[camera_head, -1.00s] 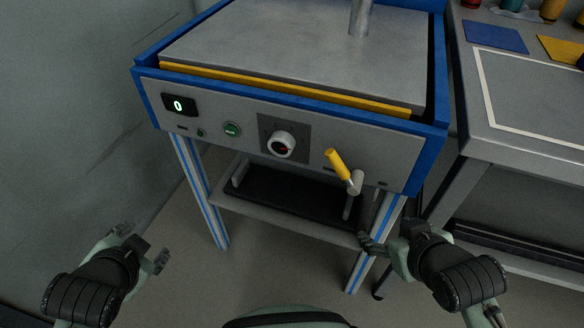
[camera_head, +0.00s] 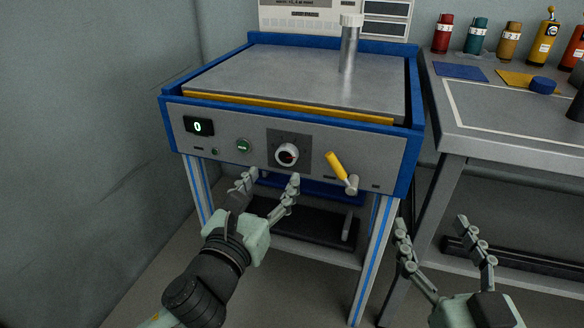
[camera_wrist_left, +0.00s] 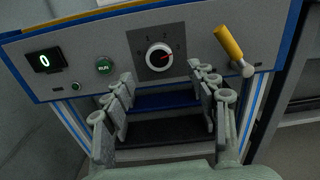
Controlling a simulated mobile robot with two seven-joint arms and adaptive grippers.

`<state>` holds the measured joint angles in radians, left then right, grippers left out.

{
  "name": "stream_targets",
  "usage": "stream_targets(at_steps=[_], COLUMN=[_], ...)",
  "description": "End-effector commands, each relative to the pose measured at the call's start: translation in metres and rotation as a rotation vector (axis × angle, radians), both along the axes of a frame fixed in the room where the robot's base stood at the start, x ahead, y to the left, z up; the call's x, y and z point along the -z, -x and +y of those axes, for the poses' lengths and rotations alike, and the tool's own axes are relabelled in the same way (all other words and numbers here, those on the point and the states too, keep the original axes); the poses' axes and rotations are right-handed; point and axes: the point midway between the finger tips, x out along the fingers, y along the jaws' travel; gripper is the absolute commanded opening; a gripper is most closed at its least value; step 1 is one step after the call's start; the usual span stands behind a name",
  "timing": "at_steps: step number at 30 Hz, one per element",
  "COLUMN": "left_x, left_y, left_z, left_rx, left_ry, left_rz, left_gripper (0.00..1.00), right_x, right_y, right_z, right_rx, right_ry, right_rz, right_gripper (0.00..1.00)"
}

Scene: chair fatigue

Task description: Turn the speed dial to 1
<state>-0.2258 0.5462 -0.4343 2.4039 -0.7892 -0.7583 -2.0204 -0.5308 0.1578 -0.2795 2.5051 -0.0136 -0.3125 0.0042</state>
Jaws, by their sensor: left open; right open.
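The speed dial (camera_head: 287,154) is a round white knob with a dark red-marked centre on a dark square plate on the machine's front panel. It also shows in the left wrist view (camera_wrist_left: 159,57), where its red mark points right and slightly up; the small numbers around it are hard to read. My left gripper (camera_head: 268,184) is open and empty, just below and left of the dial, apart from it. In the left wrist view its fingers (camera_wrist_left: 165,82) spread below the knob. My right gripper (camera_head: 433,232) is open and empty at lower right, away from the panel.
A display (camera_head: 198,127) reads 0, with a green RUN button (camera_head: 243,145) beside it. A yellow-handled lever (camera_head: 339,167) sticks out right of the dial. A blue-edged tabletop (camera_head: 290,75) carries a metal post (camera_head: 348,48). A grey bench (camera_head: 500,120) with bottles stands at right.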

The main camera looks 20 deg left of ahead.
Motion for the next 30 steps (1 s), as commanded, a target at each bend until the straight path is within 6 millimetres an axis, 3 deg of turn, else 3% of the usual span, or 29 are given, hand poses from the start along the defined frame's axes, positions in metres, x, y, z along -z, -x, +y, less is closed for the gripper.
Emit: stream_targets(at_steps=[6,12,22,30], left_x=[-0.001,0.0,0.0,0.0], left_y=[-0.037,-0.059,-0.064,-0.064], left_z=[-0.001,-0.002,-0.002,-0.002], left_rx=[-0.002,-0.002,-0.001,-0.002], left_ry=[0.004,0.005,0.006,0.006], left_rz=[-0.002,0.0,0.002,0.002], left_gripper=[0.58,0.58,0.58,0.27], right_x=[0.0,-0.004,-0.006,-0.006], right_y=[0.0,0.001,0.001,0.001], right_z=[0.0,0.001,0.002,0.002], right_rx=[0.0,-0.003,-0.004,-0.004], right_ry=[0.0,-0.008,-0.011,-0.012], right_rz=[0.0,-0.019,-0.026,-0.027], right_gripper=[0.7,0.7,0.7,0.7])
